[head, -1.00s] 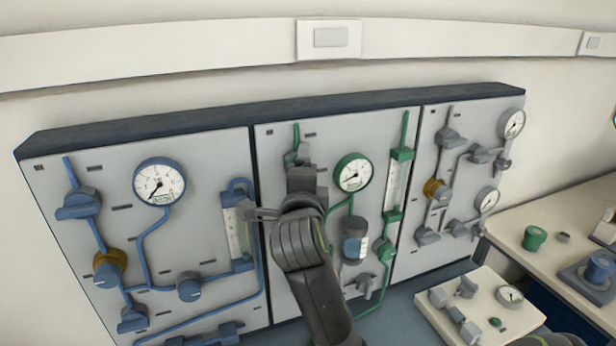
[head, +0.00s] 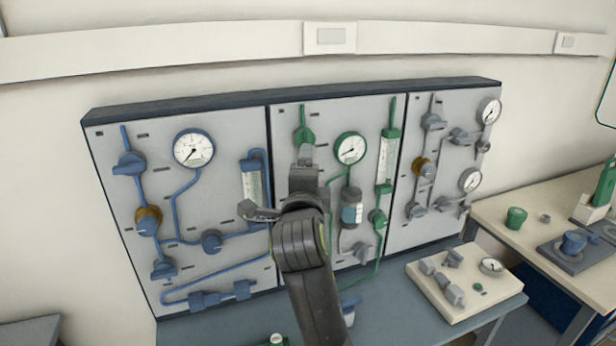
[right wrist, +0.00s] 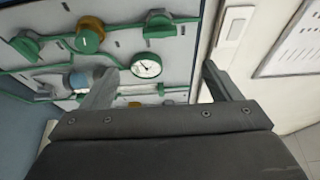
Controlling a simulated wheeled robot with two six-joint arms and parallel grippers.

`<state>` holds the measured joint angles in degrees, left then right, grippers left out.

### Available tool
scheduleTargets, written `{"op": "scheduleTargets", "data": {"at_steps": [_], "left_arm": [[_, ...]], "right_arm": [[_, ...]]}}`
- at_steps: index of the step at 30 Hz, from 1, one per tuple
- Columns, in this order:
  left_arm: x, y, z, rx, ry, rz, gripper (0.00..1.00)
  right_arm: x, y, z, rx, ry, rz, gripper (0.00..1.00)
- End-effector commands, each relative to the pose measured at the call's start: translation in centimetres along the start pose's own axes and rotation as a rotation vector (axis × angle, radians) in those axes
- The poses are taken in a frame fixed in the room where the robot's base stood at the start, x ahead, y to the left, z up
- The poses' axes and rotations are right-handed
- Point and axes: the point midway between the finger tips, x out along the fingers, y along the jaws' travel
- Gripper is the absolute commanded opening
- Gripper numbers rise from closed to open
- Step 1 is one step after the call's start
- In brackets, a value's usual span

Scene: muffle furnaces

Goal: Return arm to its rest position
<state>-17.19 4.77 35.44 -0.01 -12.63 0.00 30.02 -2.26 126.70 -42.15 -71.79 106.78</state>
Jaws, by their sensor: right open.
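My right arm rises from the bottom of the head view, and its open right gripper (head: 278,183) is in front of the green-piped panel (head: 340,110). One finger points up and the other points left. No object shows between the fingers. The right wrist view also shows the open right gripper (right wrist: 160,70), with the green gauge (right wrist: 147,65) and valves beyond the fingers, apart from them. My gripper and arm hide part of the panel's left side in the head view. My left gripper is not in view.
A blue-piped panel (head: 110,155) stands left and a grey-piped panel (head: 460,105) right. A blue-grey table (head: 390,315) runs below, bearing a pale fixture board (head: 510,285). A beige side table (head: 490,208) holds a green cup (head: 516,218). Trunking (head: 200,45) crosses the wall above.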

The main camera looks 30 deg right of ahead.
Motion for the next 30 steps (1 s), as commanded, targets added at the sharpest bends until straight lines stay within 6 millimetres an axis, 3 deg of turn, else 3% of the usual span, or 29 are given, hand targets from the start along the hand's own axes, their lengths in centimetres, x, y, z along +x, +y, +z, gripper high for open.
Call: {"op": "scheduleTargets", "data": {"at_steps": [6,16,19,23,30], "left_arm": [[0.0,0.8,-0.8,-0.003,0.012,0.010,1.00],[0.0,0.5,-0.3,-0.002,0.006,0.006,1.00],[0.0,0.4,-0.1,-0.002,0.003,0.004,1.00],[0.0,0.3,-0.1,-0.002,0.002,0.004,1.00],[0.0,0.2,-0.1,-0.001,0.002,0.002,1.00]], "right_arm": [[0.0,0.0,0.0,0.000,0.000,0.000,0.84],[0.0,0.0,0.0,0.000,0.000,0.000,0.84],[0.0,0.8,-0.3,-0.029,-0.001,0.016,0.84],[-0.5,4.8,-1.4,-0.180,-0.021,0.100,0.84],[-4.3,17.1,-6.0,-0.698,-0.178,0.369,0.84]]}}
